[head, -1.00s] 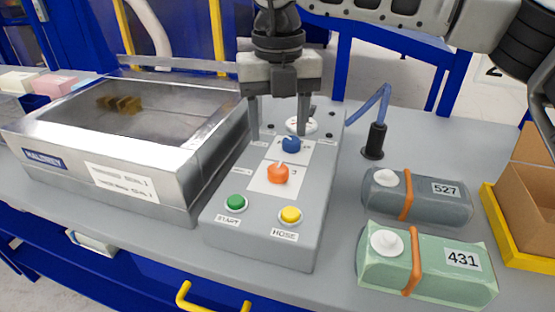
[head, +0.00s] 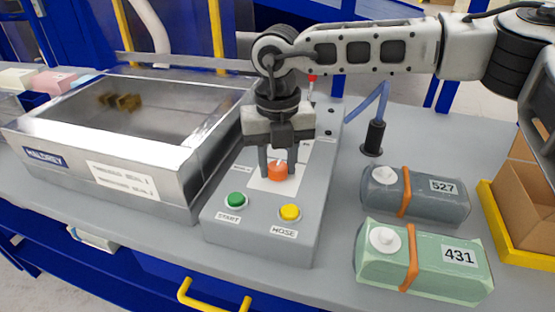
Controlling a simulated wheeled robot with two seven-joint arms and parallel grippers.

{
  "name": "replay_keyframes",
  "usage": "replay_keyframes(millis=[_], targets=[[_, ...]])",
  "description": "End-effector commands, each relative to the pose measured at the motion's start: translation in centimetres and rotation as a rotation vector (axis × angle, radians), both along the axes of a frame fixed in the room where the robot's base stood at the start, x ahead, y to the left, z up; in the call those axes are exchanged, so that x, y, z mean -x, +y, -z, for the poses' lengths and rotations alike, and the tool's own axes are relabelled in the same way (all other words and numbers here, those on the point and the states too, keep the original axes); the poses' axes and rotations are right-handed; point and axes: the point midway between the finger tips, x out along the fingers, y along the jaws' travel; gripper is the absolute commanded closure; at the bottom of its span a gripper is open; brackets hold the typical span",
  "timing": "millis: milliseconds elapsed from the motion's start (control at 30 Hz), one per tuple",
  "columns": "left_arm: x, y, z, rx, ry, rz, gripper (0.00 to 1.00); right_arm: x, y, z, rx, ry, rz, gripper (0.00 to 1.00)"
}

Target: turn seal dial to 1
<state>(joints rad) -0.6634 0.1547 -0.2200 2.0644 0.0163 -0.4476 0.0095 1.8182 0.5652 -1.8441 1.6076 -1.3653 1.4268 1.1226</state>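The control box (head: 255,255) has an orange dial (head: 278,173) with a pale pointer mark on its top, on a white label plate. My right gripper (head: 278,172) comes down from above with one finger on each side of this dial. The fingers are close together and look pressed against its sides. The blue dial seen earlier is hidden behind the gripper. The small lettering around the orange dial is partly covered and too small to read. My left gripper is not in view.
A green START button (head: 236,200) and a yellow HOSE button (head: 290,212) sit in front of the dial. A metal chamber (head: 110,140) stands at left. A grey pack (head: 425,207) and a green pack (head: 430,277) lie at right. A black post (head: 374,137) with a blue hose stands behind them.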

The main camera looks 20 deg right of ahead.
Motion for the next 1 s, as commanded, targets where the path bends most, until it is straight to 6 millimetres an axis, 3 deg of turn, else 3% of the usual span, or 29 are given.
replay_keyframes(millis=[467,1000], targets=[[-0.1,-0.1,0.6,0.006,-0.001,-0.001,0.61,0.0,0.0,0.1,0.001,0.0,-0.082,0.89],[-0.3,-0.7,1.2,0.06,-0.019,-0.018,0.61,0.0,-0.1,0.1,-0.001,-0.001,-0.513,0.89]])
